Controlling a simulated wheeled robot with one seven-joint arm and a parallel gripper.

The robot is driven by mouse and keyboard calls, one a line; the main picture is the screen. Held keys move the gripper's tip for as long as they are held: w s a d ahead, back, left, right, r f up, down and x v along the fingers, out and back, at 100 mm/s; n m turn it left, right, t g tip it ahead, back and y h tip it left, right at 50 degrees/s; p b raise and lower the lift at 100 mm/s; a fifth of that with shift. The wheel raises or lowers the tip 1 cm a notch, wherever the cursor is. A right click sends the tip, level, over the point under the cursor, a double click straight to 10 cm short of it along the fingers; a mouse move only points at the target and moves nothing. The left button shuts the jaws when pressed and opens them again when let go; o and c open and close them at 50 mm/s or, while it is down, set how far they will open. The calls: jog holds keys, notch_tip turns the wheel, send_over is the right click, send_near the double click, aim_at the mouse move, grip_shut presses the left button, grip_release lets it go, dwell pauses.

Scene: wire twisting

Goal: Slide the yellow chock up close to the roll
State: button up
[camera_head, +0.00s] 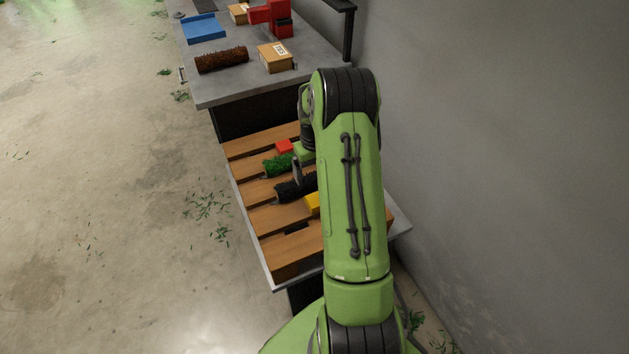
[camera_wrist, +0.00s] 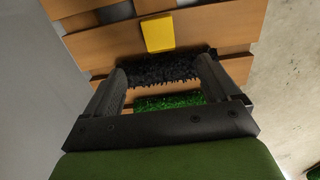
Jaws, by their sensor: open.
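The yellow chock (camera_head: 312,204) lies on the slatted wooden pallet, partly hidden by my arm. In the wrist view the chock (camera_wrist: 158,33) is a flat yellow block beside the black bristly roll (camera_wrist: 165,69). Their edges look very close; I cannot tell whether they touch. The black roll also shows in the head view (camera_head: 288,190). My gripper (camera_wrist: 160,66) is open, with one finger near each end of the black roll and nothing held. In the head view my gripper (camera_head: 298,172) is mostly hidden by my arm.
A green bristly roll (camera_head: 279,165) and a red block (camera_head: 284,146) lie further back on the pallet (camera_head: 265,217). The grey table (camera_head: 222,87) behind holds a brown roll (camera_head: 222,59), a box (camera_head: 275,57) and a blue tray (camera_head: 204,27). A wall stands at right.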

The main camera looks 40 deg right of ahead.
jog(key=shift+r, duration=1.75)
jog(key=s+a+r+n+t+p, duration=0.1)
jog(key=s+a+r+p, duration=0.1)
jog(key=a+r, duration=0.45)
jog(key=s+a+r+t+h+p, duration=0.15)
jog(key=a+r, duration=0.25)
jog(key=r, duration=0.6)
jog(key=s+a+r+n+p, duration=0.1)
jog(key=s+a+r+p, duration=0.2)
jog(key=a+r, duration=0.35)
jog(key=s+a+r+t+p, duration=0.1)
jog(key=s+a+r, duration=0.1)
jog(key=s, duration=0.3)
jog(key=s+a+r+t+y+p, duration=0.1)
jog(key=s+a+r, duration=0.2)
jog(key=s, duration=0.2)
jog(key=s+a+r+n+t+p, duration=0.1)
jog(key=s+a+r+p, duration=0.1)
jog(key=s, duration=0.3)
jog(key=shift+a+r, duration=0.5)
jog(key=shift+r, duration=0.1)
jog(key=shift+s+y, duration=0.1)
jog(key=shift+y, duration=0.15)
